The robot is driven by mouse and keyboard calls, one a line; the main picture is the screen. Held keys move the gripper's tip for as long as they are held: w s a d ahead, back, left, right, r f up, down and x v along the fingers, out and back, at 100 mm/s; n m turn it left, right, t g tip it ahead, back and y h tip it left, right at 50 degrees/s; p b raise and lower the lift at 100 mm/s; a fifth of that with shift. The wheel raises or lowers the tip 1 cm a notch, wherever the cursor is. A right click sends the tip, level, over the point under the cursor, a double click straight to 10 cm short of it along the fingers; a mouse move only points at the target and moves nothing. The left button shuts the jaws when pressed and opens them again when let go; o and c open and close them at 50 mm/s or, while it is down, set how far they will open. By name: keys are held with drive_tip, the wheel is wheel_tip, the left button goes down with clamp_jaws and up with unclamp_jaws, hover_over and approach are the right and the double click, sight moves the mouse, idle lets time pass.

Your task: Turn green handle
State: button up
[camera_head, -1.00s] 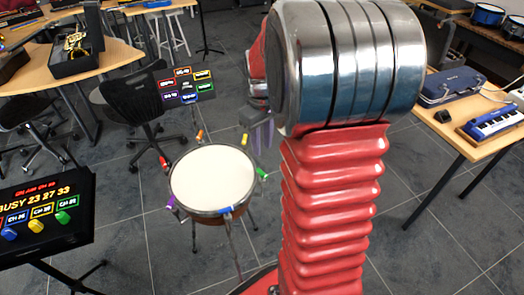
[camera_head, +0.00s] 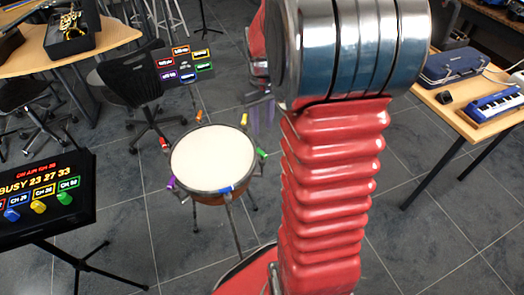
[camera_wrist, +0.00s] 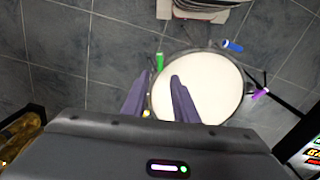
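A white-topped drum (camera_head: 213,160) stands on the floor with small coloured handles around its rim. Its green handle (camera_head: 262,153) is on the right side of the rim. The green handle also shows in the wrist view (camera_wrist: 159,62), just past the fingertips. My gripper (camera_wrist: 158,78) has two purple fingers spread apart with nothing between them; the right finger overlaps the drumhead in the picture. In the head view my gripper is partly hidden behind my arm, beyond the drum. A green knob (camera_head: 64,197) also sits on the panel at left.
A display panel (camera_head: 45,205) on a stand is at the left, with blue and yellow knobs too. A smaller panel (camera_head: 183,64) stands behind the drum near a black chair (camera_head: 133,85). A table (camera_head: 450,110) is at right. Tiled floor between is clear.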

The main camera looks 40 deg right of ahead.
sight(262, 152)
wheel_tip(262, 152, down, 14)
drive_tip(key=shift+r, duration=0.1)
idle(0.7)
drive_tip(key=shift+c, duration=0.4)
clamp_jaws()
